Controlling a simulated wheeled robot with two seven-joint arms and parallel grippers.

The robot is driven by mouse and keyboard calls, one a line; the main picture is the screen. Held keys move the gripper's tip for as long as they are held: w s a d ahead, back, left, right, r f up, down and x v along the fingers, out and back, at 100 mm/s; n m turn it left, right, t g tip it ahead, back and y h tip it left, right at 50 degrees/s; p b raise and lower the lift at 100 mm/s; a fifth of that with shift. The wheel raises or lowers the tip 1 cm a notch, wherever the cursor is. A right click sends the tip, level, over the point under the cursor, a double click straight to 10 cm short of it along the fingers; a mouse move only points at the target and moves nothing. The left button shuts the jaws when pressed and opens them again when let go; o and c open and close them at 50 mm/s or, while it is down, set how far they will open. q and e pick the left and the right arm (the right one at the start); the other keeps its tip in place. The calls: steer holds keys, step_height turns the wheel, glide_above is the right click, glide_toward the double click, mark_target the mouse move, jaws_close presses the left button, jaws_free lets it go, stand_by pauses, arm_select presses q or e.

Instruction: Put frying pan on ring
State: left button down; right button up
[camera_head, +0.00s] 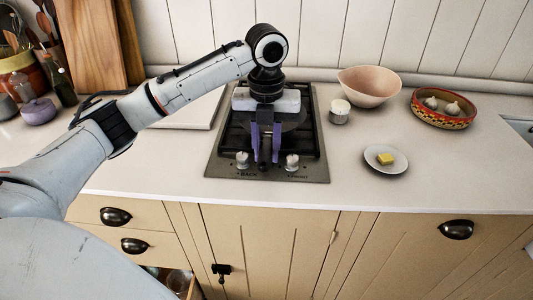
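The hob (222,155) is a dark two-ring cooktop with a steel front edge, set in the white counter. A dark grey round shape, apparently the frying pan (294,121), lies over the hob, mostly hidden behind my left gripper. My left gripper (266,158) points down over the front half of the hob. Its two purple fingers stand on either side of a dark narrow part, which looks like the pan's handle. I cannot tell whether they press on it. The rings are largely hidden by the gripper and pan. My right gripper is out of view.
A pink bowl (369,88), a small white-topped pot (339,112), a saucer with butter (386,168) and a patterned garlic bowl (443,112) stand right of the hob. A pale board (196,112) lies left. An open drawer (178,281) is below.

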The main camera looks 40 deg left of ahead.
arm_select(q)
steer(key=shift+f, duration=0.8)
steer(key=c, duration=1.5)
jaws_free()
steer(key=shift+f, duration=0.2)
steer(key=shift+r, duration=0.1)
step_height(320, 180, up, 12)
steer(key=shift+s+d+r, duration=0.1)
steer(key=shift+s, duration=0.05)
